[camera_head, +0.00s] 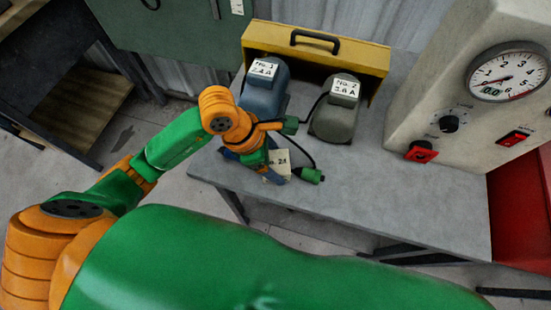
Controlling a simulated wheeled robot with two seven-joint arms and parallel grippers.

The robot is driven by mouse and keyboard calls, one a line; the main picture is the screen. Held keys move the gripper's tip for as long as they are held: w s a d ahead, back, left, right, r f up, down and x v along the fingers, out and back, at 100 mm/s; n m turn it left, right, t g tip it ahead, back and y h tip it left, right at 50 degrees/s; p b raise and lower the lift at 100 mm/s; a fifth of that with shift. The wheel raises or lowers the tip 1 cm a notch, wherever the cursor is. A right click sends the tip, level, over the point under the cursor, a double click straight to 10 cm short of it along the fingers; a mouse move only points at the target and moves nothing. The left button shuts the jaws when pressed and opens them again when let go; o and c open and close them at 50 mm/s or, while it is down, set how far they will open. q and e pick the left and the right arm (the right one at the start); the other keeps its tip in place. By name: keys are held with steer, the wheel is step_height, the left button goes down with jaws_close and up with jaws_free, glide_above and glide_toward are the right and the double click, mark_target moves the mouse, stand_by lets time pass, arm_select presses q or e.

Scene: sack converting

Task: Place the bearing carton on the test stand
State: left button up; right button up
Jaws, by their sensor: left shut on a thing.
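A small pale box with a dark printed mark, which I take to be the bearing carton (281,162), is at the left part of the grey bench top (400,195). My left gripper (268,172) reaches down at it from the left and is shut on it. The wrist hides the carton's left side. I cannot tell whether the carton touches the bench. Which thing is the test stand is not clear; the bench carries two motors and a cream gauge cabinet (430,105). My right gripper is not in view.
A blue motor (264,95) and a grey motor (335,118) stand behind the carton, before a yellow case (350,52). A green plug (312,175) on a black cable lies right beside the carton. The bench's front middle is clear.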

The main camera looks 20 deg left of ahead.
arm_select(q)
steer(key=o, duration=1.5)
steer(key=v, duration=1.2)
steer(key=shift+d+r, duration=0.1)
steer(key=shift+d, duration=0.05)
